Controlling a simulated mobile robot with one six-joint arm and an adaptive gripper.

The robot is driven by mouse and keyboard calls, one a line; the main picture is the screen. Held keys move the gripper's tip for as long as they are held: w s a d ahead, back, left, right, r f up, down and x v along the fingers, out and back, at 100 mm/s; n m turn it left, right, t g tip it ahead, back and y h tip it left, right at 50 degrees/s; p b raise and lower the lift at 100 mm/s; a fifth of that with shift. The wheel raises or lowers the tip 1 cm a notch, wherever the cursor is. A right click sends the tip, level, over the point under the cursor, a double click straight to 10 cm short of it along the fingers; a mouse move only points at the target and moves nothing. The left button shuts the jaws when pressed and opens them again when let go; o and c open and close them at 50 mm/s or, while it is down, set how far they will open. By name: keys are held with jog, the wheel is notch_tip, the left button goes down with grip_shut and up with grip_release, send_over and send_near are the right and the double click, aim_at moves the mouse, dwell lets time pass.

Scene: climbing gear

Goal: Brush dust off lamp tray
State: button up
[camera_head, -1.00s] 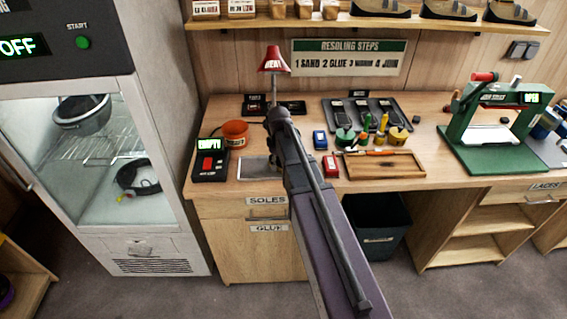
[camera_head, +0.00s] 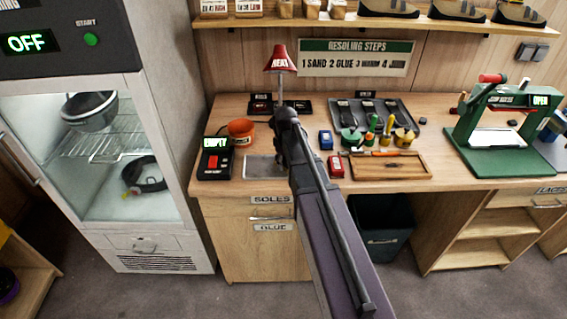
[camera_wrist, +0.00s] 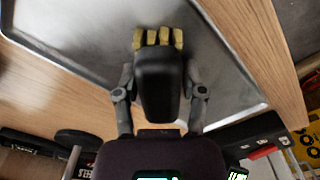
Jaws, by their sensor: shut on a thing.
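The lamp tray is a flat grey metal plate (camera_head: 262,168) on the bench below the red HEAT lamp (camera_head: 281,58). In the wrist view the bare metal of the tray (camera_wrist: 222,75) fills much of the picture. My gripper (camera_wrist: 160,97) is shut on a brush with a thick black handle and pale yellow bristles (camera_wrist: 158,38). The brush is over the tray; I cannot tell whether the bristles touch it. No dust shows clearly on the metal. In the head view my arm hides the gripper, the brush and part of the tray.
To the right are a blue tin (camera_head: 325,140), a red box (camera_head: 336,166), a wooden tray (camera_head: 370,172), several glue pots and a green press (camera_head: 495,125).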

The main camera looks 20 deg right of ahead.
jog(key=shift+s+d+r, duration=0.1)
jog(key=shift+s+d, duration=0.15)
jog(key=shift+d, duration=0.65)
jog(key=shift+s+d, duration=0.2)
jog(key=shift+d, duration=0.65)
jog(key=shift+r+p, duration=3)
jog(key=shift+p, duration=0.1)
jog(key=shift+r+p, duration=1.5)
jog(key=shift+p, duration=0.05)
